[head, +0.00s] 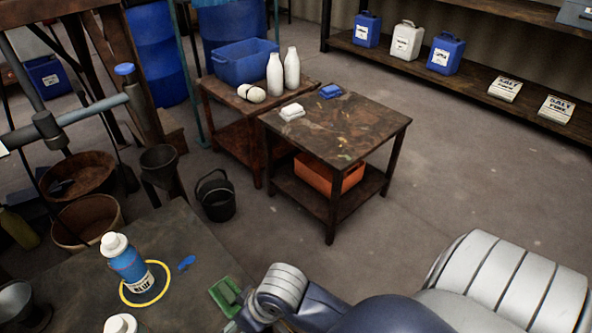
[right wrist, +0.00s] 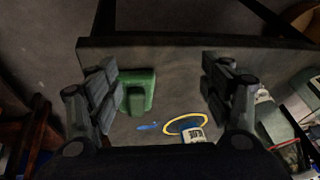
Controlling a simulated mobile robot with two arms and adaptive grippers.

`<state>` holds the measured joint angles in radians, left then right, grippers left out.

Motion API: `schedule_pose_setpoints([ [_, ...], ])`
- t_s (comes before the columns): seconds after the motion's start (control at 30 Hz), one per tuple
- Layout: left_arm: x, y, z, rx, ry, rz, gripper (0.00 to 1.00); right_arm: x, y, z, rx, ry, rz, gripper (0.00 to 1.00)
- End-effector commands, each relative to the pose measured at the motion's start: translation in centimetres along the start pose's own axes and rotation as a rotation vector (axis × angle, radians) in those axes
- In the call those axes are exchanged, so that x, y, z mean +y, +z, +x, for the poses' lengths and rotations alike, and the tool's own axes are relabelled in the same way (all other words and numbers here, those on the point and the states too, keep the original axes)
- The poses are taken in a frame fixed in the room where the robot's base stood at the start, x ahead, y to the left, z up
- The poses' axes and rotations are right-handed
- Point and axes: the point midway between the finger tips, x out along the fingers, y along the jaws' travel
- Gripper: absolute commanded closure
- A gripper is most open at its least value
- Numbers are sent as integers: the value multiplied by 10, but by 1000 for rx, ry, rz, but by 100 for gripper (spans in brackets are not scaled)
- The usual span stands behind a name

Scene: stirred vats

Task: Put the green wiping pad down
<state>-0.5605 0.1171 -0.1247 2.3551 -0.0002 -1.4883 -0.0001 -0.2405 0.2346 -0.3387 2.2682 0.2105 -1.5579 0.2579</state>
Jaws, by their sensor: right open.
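The green wiping pad (head: 226,292) lies on the dark worktop at the bottom of the head view. It is a flat green block with a raised grip, and the right wrist view shows it whole (right wrist: 150,92). My right gripper (right wrist: 160,85) is open, with its fingers wide apart. The pad shows between the fingers, close to the left one; I cannot tell the height of the fingers above it. In the head view my right arm hides most of that gripper. My left gripper is not in view.
On the worktop (head: 190,225), a blue bottle (head: 128,265) stands at a yellow ring (head: 123,295), with a blue spill (head: 186,262) beside it. A white-capped container (head: 120,324) is at the bottom edge. Beyond are a black bucket (head: 216,198) and a low table (head: 365,125).

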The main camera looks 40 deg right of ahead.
Motion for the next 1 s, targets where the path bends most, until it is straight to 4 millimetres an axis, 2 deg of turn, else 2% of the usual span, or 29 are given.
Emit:
schedule_pose_setpoints([
  [0.03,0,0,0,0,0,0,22,11,19,0,-12,28,13,27],
  [0.2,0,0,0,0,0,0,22,51,66,-7,-46,140,7,27],
  [0.33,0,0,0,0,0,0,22,67,86,-12,-68,188,-3,27],
  [1.0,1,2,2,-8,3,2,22,71,90,-12,-78,199,-7,27],
])
